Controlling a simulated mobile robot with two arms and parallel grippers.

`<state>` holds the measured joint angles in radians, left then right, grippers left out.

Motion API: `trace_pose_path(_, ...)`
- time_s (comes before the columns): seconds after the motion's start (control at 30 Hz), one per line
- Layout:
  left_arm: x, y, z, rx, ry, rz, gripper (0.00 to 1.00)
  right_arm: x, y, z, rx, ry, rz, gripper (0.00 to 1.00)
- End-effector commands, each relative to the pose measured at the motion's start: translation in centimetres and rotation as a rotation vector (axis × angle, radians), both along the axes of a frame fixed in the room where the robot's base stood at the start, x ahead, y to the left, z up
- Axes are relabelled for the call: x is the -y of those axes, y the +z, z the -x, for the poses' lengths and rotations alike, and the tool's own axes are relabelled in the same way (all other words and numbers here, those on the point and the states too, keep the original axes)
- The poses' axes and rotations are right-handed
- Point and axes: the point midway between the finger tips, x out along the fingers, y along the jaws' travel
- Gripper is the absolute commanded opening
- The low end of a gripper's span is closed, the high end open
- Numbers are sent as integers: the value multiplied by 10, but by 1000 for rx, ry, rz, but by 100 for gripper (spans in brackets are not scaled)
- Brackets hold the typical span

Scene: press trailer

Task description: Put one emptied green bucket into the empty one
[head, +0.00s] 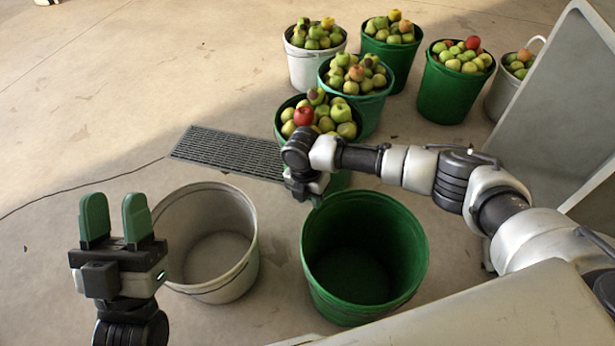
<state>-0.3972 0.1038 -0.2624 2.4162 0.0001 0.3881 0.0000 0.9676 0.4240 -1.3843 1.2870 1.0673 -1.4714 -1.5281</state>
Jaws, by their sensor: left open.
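An empty green bucket (330,240) stands upright on the floor at the lower middle, its inside bare. An empty pale grey bucket (215,262) stands upright just left of it, with a narrow gap between them. My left gripper (115,215) is open and empty at the left, its two green fingers pointing up, left of the grey bucket. My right gripper (304,188) points down at the far left rim of the empty green bucket. Its fingers are too small and hidden to show whether they hold the rim.
Behind stand several apple-filled buckets: a near green one (281,128), more green ones (447,92) and a white one (313,66). A floor grate (228,150) lies left of them. A grey panel (555,110) stands at the right. The left floor is clear.

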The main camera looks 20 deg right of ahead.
Motion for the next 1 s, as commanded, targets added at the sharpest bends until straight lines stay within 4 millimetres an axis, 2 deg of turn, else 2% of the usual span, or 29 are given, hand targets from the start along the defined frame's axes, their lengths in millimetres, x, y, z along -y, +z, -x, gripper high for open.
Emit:
trace_pose_path(0.03, 0, -1, -4, -47, 3, -14, 43, 0, 9, -1, 1, 0, 0, 33)
trace_pose_path(0.3, 1, -30, -28, -342, 18, -100, 43, -3, 42, -4, 1, 0, 0, 33)
trace_pose_path(0.6, -3, -68, -38, -655, 37, -185, 43, -7, 78, -7, 0, -1, 0, 33)
trace_pose_path(0.8, -6, -87, -38, -787, 43, -219, 43, -8, 92, -8, -1, 0, 1, 33)
trace_pose_path(1.0, -8, -93, -37, -831, 46, -230, 43, -8, 96, -8, 0, 0, 0, 33)
